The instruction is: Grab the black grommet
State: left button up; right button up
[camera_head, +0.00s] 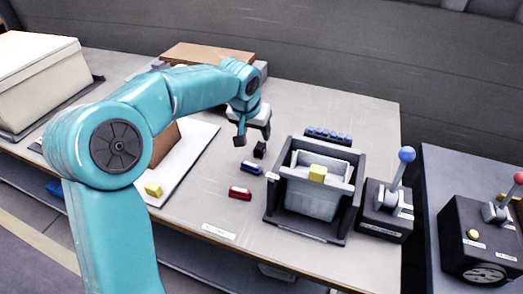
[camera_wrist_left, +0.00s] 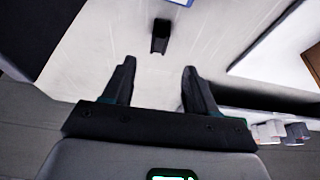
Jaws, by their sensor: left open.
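The black grommet (camera_head: 260,149) is a small dark piece on the grey table, behind a blue piece and a red piece. In the left wrist view the black grommet (camera_wrist_left: 160,37) lies beyond the fingertips, roughly centred between them. My left gripper (camera_head: 252,137) is open and points down close to the grommet, with a gap between them. In the left wrist view both fingers of my left gripper (camera_wrist_left: 159,68) are spread with nothing between them. My right gripper is not in view.
The blue piece (camera_head: 251,167) and red piece (camera_head: 240,193) lie in front of the grommet. A dark-framed grey bin (camera_head: 312,196) with a yellow block (camera_head: 317,173) stands to the right, beside a blue-knobbed lever box (camera_head: 386,212). A white board (camera_head: 192,160) lies left.

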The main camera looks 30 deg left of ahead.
aim_at(260, 146)
pick_arm(q)
jog(key=b+x, duration=0.1)
jog(key=x, duration=0.8)
jog(key=shift+f, duration=0.3)
jog(key=shift+d+r, duration=0.1)
jog(key=c, duration=1)
